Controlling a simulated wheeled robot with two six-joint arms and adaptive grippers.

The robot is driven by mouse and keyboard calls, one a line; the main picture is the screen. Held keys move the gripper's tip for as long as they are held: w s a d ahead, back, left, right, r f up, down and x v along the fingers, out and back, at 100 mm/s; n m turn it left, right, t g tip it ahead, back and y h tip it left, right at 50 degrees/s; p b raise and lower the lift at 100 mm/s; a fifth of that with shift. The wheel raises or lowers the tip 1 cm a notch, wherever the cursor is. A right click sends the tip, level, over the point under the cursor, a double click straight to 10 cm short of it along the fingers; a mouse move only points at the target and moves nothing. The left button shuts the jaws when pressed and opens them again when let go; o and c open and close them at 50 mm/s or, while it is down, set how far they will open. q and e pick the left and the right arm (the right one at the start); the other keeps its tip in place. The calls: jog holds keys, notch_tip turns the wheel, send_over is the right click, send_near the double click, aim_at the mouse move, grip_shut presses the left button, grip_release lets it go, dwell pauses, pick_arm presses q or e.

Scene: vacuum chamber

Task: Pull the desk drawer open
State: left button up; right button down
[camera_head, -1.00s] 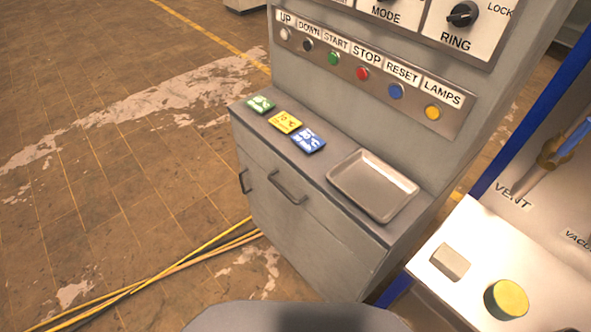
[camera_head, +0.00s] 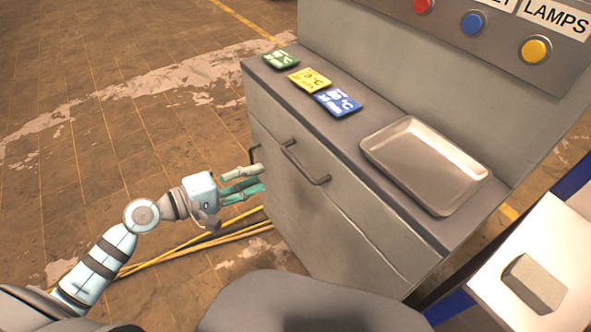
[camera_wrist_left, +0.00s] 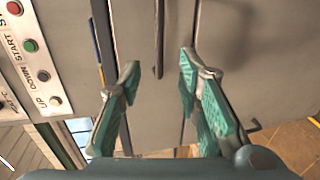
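The desk drawer (camera_head: 350,190) is the grey upper front panel below the console's worktop, and it looks shut. Its dark bar handle (camera_head: 305,164) sticks out from the front. My left gripper (camera_head: 259,178) is open and empty, in front of the desk and to the left of the drawer handle in the head view. In the left wrist view the two green fingers (camera_wrist_left: 159,62) stand apart, with the drawer handle (camera_wrist_left: 158,40) appearing between and beyond their tips. I cannot tell whether they touch anything. My right gripper is not in view.
A second dark handle (camera_head: 255,152) is on the lower front, near the left gripper. A metal tray (camera_head: 425,165) and several coloured cards (camera_head: 310,79) lie on the worktop. Yellow cables (camera_head: 235,235) cross the floor. A white panel (camera_head: 520,245) stands at the right.

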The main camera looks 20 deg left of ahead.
aim_at(296, 161)
pick_arm(q)
jog(key=b+x, duration=0.1)
jog(key=x, duration=1.1)
jog(key=shift+w, duration=0.1)
jog(key=shift+c, duration=0.5)
grip_shut()
